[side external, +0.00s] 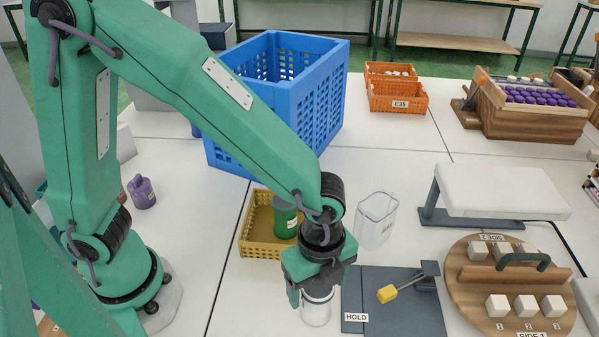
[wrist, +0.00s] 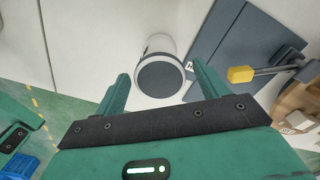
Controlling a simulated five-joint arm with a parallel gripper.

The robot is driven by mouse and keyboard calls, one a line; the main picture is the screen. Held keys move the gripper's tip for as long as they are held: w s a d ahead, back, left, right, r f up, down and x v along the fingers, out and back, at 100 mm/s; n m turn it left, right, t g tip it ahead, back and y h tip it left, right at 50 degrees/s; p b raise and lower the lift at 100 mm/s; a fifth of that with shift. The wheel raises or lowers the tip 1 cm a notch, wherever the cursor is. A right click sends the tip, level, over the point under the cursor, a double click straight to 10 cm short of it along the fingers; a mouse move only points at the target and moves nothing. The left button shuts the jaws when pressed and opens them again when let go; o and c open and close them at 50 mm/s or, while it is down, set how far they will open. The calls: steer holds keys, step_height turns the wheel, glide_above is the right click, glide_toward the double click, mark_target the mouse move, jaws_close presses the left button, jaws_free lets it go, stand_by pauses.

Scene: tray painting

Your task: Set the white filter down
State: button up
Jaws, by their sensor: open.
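The white filter (side external: 316,311) looks like a short pale cylinder with a dark round top, and it stands upright on the white table just left of the grey HOLD mat. In the wrist view the filter (wrist: 160,77) shows its dark grey top and white rim between and just beyond my fingers. My gripper (side external: 317,291) points down over it with its fingers apart. The gripper (wrist: 161,72) is open in the wrist view, with gaps on both sides of the filter. The gripper partly hides the filter's top in the side view.
The grey HOLD mat (side external: 382,312) bears a yellow-tipped tool (side external: 388,293). A yellow basket (side external: 257,222) with a green container (side external: 285,217) and a clear jug (side external: 377,220) stand behind. A large blue crate (side external: 300,115) stands farther back. A round wooden board (side external: 463,310) lies right.

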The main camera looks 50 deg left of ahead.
step_height(320, 180, up, 7)
steer(key=shift+f, duration=0.2)
stand_by(0.6)
steer(key=shift+w+a+r+n, duration=0.15)
steer(key=shift+a+r+n, duration=0.15)
steer(key=shift+a, duration=0.15)
steer(key=s+a+r+n+t, duration=0.2)
steer(key=a+r+n, duration=0.3)
steer(key=a+n, duration=0.4)
steer(key=s+a+r+n+t, duration=0.1)
steer(key=a+r+n+t, duration=0.2)
steer(key=a+n, duration=0.7)
steer(key=shift+s+a+r+n+t, duration=0.35)
steer(key=shift+a+r, duration=0.75)
steer(key=shift+a, duration=0.85)
